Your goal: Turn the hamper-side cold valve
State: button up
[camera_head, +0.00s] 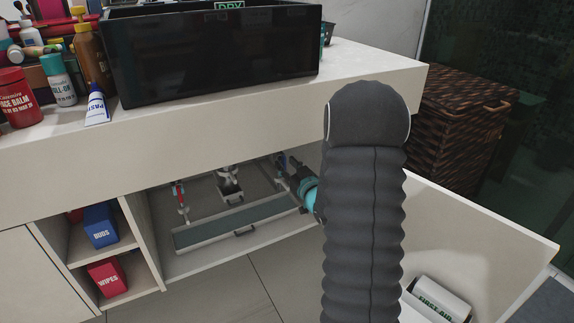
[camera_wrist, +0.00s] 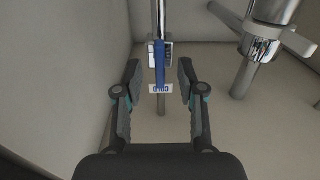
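The cold valve (camera_wrist: 160,61) has a blue lever on a thin vertical chrome pipe, with a white tag (camera_wrist: 160,89) that appears to read COLD upside down. My gripper (camera_wrist: 159,70) is open, its two fingers on either side of the lever, with gaps visible on both sides. In the head view, my gripper (camera_head: 287,172) reaches into the open cabinet under the counter at the hamper side. A small bit of the blue valve (camera_head: 281,160) shows behind the fingers; the rest is hidden there. A red valve (camera_head: 180,196) stands farther left in the cabinet.
A chrome drain pipe (camera_wrist: 245,75) with a wide fitting stands right of the valve in the wrist view. A cabinet wall (camera_wrist: 112,45) is close on the left. A wicker hamper (camera_head: 460,120) stands right; a low drawer (camera_head: 215,222) lies below.

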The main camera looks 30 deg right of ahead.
jog(key=s, duration=1.1)
jog(key=shift+s+d, duration=0.15)
jog(key=shift+d, duration=0.05)
jog(key=s+d+f+m+g+h, duration=0.1)
jog(key=s+d+f+g, duration=0.15)
jog(key=f, duration=0.25)
jog(key=s+d+f+m+g+h, duration=0.1)
jog(key=d+f+g+h, duration=0.1)
jog(key=f+g, duration=0.3)
jog(key=s+m+g+p, duration=0.2)
jog(key=s+g, duration=0.3)
jog(key=s, duration=0.3)
jog(key=s+a+r+n+y+p, duration=0.1)
jog(key=s+a+r+p, duration=0.3)
jog(key=a+r, duration=0.8)
jog(key=s+a+r+n+y+p, duration=0.1)
jog(key=s+a+r+p, duration=0.3)
jog(key=s+a+r, duration=0.5)
jog(key=a+r+n, duration=0.1)
jog(key=a+r, duration=0.2)
jog(key=r, duration=0.6)
jog(key=shift+p, duration=0.35)
